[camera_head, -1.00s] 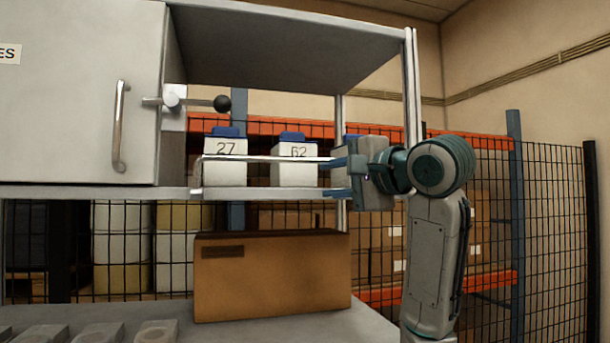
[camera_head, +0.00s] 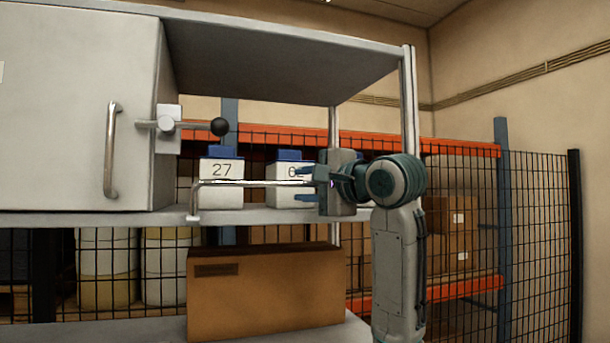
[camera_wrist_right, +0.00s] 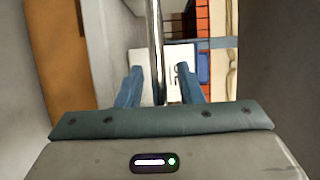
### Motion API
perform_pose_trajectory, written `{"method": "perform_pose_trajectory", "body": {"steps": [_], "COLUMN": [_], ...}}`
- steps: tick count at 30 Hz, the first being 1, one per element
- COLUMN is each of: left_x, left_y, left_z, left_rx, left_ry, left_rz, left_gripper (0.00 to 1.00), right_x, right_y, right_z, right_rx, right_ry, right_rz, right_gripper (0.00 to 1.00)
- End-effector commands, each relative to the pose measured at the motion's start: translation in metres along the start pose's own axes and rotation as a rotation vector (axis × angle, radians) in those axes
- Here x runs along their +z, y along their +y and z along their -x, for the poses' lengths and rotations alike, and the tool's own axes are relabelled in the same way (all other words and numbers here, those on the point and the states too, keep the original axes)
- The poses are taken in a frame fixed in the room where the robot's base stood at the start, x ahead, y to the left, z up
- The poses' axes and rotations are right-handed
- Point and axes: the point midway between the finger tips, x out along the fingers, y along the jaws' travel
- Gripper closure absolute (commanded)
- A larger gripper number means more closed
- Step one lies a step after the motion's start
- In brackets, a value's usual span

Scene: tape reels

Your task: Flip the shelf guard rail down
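The guard rail (camera_head: 250,184) is a thin shiny metal bar. It stands raised across the front of the shelf (camera_head: 255,216), and its left end bends down to the shelf edge. My right gripper (camera_head: 306,184) is at the right part of the rail, with one finger above the bar and one below. In the right wrist view the rail (camera_wrist_right: 157,45) runs between the two open blue fingers (camera_wrist_right: 160,85), with visible gaps on both sides. The rail's right end is hidden behind the gripper. My left gripper is out of view.
A white box marked 27 (camera_head: 221,188) and a second numbered box (camera_head: 290,165), partly hidden by my gripper, stand behind the rail. A lever with a black knob (camera_head: 219,127) juts out beside the cabinet door (camera_head: 70,110). A cardboard box (camera_head: 265,295) sits below.

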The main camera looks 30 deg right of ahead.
Motion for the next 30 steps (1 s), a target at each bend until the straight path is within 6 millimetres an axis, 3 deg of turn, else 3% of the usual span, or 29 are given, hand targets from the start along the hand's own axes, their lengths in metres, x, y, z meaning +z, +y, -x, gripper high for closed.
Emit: {"method": "perform_pose_trajectory", "body": {"steps": [10, 15, 23, 30], "left_x": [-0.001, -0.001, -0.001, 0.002], "left_y": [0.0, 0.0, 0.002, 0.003], "left_z": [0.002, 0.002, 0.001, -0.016], "left_rx": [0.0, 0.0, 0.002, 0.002], "left_ry": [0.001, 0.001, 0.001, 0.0], "left_rz": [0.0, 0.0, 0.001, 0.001], "left_gripper": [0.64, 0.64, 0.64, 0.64], "right_x": [0.0, 0.0, 0.0, 0.002], "right_y": [0.001, 0.001, 0.001, 0.005], "right_z": [-0.005, -0.005, -0.004, -0.001], "right_rx": [0.0, 0.0, -0.002, -0.056], "right_ry": [0.0, 0.0, 0.0, 0.0], "right_rz": [0.0, 0.0, 0.001, 0.024], "right_gripper": [0.67, 1.0, 1.0, 1.0]}}
